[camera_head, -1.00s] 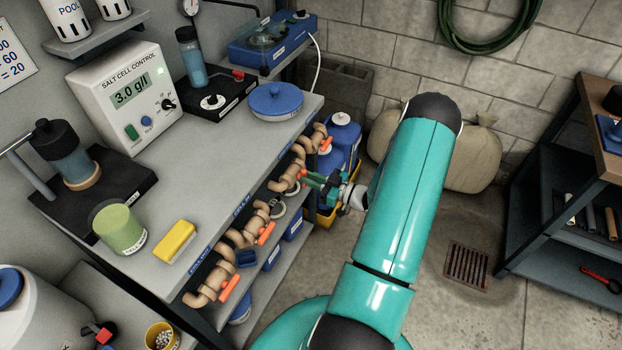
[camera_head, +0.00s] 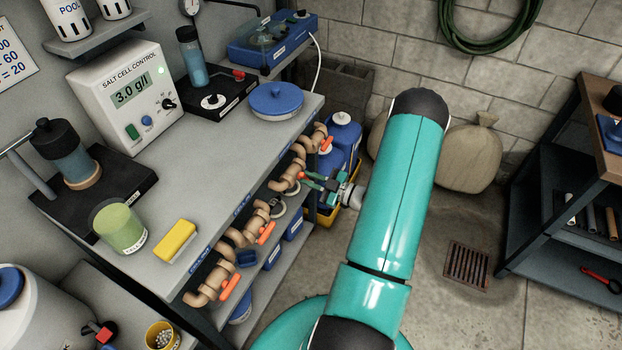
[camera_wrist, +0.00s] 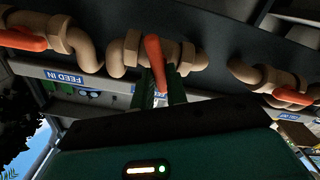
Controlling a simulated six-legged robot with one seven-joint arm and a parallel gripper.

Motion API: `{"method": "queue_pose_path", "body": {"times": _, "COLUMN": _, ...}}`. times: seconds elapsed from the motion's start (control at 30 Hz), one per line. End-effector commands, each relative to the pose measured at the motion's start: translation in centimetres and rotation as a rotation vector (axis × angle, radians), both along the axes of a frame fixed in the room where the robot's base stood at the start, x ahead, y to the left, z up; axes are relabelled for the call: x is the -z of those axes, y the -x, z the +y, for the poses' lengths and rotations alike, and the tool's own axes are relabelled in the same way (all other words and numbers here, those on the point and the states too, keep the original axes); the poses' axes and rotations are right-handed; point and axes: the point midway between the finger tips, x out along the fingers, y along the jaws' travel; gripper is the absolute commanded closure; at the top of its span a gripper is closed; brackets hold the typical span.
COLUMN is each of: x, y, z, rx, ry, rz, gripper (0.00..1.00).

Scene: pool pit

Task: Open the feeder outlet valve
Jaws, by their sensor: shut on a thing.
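My gripper (camera_head: 308,180) is at the row of tan pipe valves along the bench front, at the second valve from the far end. In the wrist view, my gripper (camera_wrist: 160,88) is shut on an orange valve handle (camera_wrist: 154,55), with a green finger on either side. The handle crosses its tan valve body (camera_wrist: 182,52) and points down between the fingers. A blue label behind it is partly hidden, so I cannot read it fully. In the head view the gripped handle (camera_head: 301,175) shows only as a small orange tip.
Neighbouring orange handles (camera_head: 266,233) sit on the same pipe row, close on both sides. A "FEED IN" label (camera_wrist: 65,76) is left of the gripped valve in the wrist view. Floor around the drain (camera_head: 467,266) is clear.

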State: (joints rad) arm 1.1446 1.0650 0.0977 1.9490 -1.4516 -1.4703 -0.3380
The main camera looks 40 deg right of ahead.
Motion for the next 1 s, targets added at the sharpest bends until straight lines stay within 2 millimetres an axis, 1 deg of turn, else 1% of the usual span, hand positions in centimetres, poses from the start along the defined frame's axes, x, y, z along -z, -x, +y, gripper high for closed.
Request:
{"method": "queue_pose_path", "body": {"times": 0.7, "x": 0.43, "y": 0.24, "z": 0.26, "rx": 0.002, "ry": 0.639, "rz": -0.226, "gripper": 1.0}}
{"method": "queue_pose_path", "body": {"times": 1.0, "x": 0.62, "y": 0.29, "z": 0.3, "rx": 0.001, "ry": 0.879, "rz": -0.311, "gripper": 1.0}}
